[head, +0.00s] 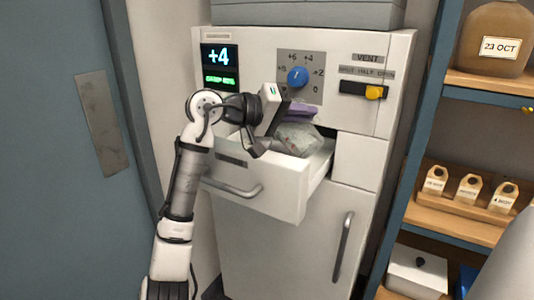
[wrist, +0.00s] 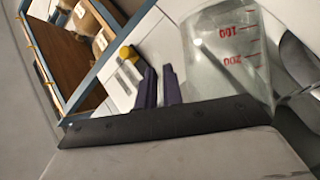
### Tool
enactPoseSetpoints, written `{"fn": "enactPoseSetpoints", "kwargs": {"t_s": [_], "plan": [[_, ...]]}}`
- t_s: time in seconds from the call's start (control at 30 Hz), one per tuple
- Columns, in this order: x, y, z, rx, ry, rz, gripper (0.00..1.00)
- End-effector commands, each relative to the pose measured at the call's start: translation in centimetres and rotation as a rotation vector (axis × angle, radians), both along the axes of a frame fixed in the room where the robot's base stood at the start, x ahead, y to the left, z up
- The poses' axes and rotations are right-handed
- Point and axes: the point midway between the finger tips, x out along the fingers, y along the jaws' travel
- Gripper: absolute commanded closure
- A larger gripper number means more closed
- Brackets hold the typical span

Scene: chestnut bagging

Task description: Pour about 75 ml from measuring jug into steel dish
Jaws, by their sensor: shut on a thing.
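The clear measuring jug (head: 297,137) is at the open top drawer, just right of and below my gripper (head: 298,112). In the wrist view, the jug (wrist: 228,55) shows red marks for 100 and 200, upside down in the picture. It stands beside the two purple fingers of my gripper (wrist: 160,88). My gripper is shut on the jug, though the contact itself is not clearly visible. How far the jug tilts, and its liquid level, I cannot tell. I cannot make out the steel dish in either view.
The white drawer (head: 260,185) is pulled out of the cabinet (head: 290,245), below a blue dial (head: 297,77) and a yellow vent slider (head: 374,92). A wooden shelf (head: 455,220) with labelled tags stands right. A blue door (head: 50,170) is left.

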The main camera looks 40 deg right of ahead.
Motion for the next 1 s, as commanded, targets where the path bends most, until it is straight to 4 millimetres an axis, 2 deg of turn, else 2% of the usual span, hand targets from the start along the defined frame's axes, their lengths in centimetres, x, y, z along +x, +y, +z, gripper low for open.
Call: {"fn": "enactPoseSetpoints", "kwargs": {"t_s": [0.2, 0.27, 0.37, 0.6, 1.0], "plan": [[-1.4, -0.1, -1.8, 0.011, -0.191, -0.002, 1.00], [-1.4, -0.1, -1.5, 0.010, -0.202, -0.001, 1.00], [-1.7, -0.1, -2.2, 0.011, -0.248, -0.002, 1.00], [-3.9, -0.3, -3.4, 0.022, -0.497, -0.004, 1.00], [-4.6, -0.3, -3.7, 0.026, -0.566, -0.002, 1.00]]}}
